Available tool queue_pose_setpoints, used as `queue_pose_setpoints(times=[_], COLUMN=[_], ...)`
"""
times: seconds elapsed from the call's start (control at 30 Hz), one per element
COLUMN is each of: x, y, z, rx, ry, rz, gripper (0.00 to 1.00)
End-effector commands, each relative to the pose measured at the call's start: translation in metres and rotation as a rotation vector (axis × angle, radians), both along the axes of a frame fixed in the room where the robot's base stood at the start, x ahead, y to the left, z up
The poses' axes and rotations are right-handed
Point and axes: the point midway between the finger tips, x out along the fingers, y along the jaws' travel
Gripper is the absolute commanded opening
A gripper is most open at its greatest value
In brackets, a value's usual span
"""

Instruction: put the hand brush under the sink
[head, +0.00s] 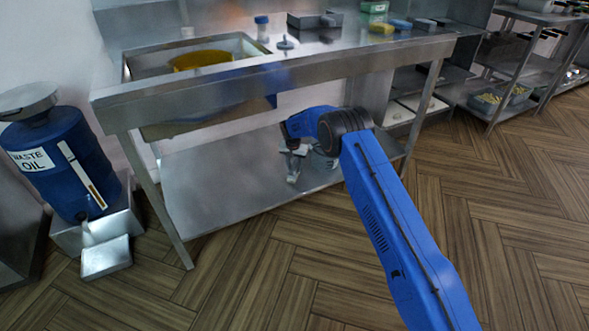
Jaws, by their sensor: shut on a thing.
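The sink (128,72) is a basin set in the steel counter at the upper left, with a yellow bowl (203,58) in it. Below it is a bare steel lower shelf (215,185). My gripper (293,172) is over the right part of this shelf, under the counter and right of the basin. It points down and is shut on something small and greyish. The hand brush cannot be made out clearly; the held thing is too small to identify by sight. I cannot tell whether it touches the shelf.
The counter's front edge (270,80) and its legs (160,205) border the space under the sink. A blue waste oil drum (62,165) stands at left. Sponges (381,28) and small items are on the counter. The shelf's left part and the wooden floor in front are clear.

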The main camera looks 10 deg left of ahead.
Motion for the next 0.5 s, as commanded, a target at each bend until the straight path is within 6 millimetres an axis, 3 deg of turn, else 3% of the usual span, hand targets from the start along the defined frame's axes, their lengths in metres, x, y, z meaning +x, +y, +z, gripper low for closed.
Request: queue_pose_setpoints(times=[0.1,0.43,0.47,0.5], x=[0.0004,0.0003,0.0002,0.0003], y=[0.0001,0.0000,0.0001,0.0000], z=[-0.0105,-0.0130,-0.0135,-0.0132], rx=[0.001,0.001,0.001,0.001], ry=[-0.001,-0.001,-0.001,-0.001], rz=[0.000,0.000,0.000,0.000], gripper=[0.19,0.19,0.40,0.49])
